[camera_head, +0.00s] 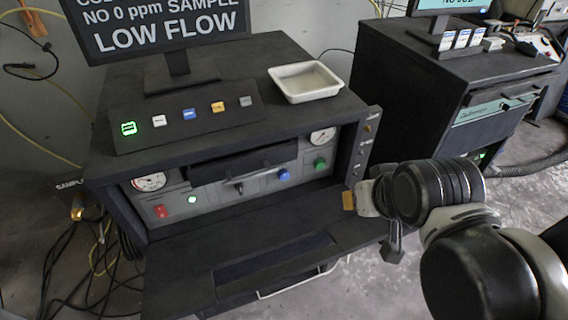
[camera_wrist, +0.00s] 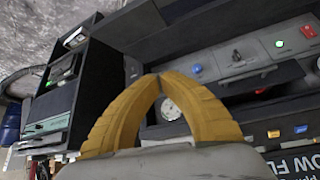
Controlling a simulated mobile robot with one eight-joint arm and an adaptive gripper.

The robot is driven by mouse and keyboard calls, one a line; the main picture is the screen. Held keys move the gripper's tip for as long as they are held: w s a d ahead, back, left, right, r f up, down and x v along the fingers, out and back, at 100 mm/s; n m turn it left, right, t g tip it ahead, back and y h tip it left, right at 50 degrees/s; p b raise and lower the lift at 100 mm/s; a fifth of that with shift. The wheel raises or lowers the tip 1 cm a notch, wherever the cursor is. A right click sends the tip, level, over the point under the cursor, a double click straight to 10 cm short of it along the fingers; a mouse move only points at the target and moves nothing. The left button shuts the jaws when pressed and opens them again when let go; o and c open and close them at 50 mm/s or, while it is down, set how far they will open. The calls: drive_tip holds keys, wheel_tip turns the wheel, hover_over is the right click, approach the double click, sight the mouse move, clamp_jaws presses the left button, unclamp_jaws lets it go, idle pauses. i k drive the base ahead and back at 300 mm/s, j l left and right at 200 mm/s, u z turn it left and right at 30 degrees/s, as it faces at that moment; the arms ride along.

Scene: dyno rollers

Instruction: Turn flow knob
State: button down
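Labels are too small to read, so I cannot tell which is the flow knob. My gripper (camera_head: 349,201) is right of the panel, in front of the cabinet's right edge and apart from the knobs. In the wrist view its orange fingers (camera_wrist: 160,77) meet at the tips with nothing visible between them. The blue knob (camera_wrist: 197,69) shows beyond them; the green knob is hidden.
A dark fold-down shelf (camera_head: 180,270) juts out below the panel. A side plate (camera_head: 366,140) stands at the cabinet's right edge. A white tray (camera_head: 305,82) and a monitor (camera_head: 160,28) reading LOW FLOW are on top. A second dark cabinet (camera_head: 420,90) stands right.

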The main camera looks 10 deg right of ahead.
sight(318, 164)
drive_tip(key=k+j+u, duration=0.1)
drive_tip(key=j, duration=0.35)
drive_tip(key=k+j+u, duration=0.15)
drive_tip(key=j, duration=0.35)
drive_tip(key=j+u, duration=0.1)
drive_tip(key=j, duration=0.35)
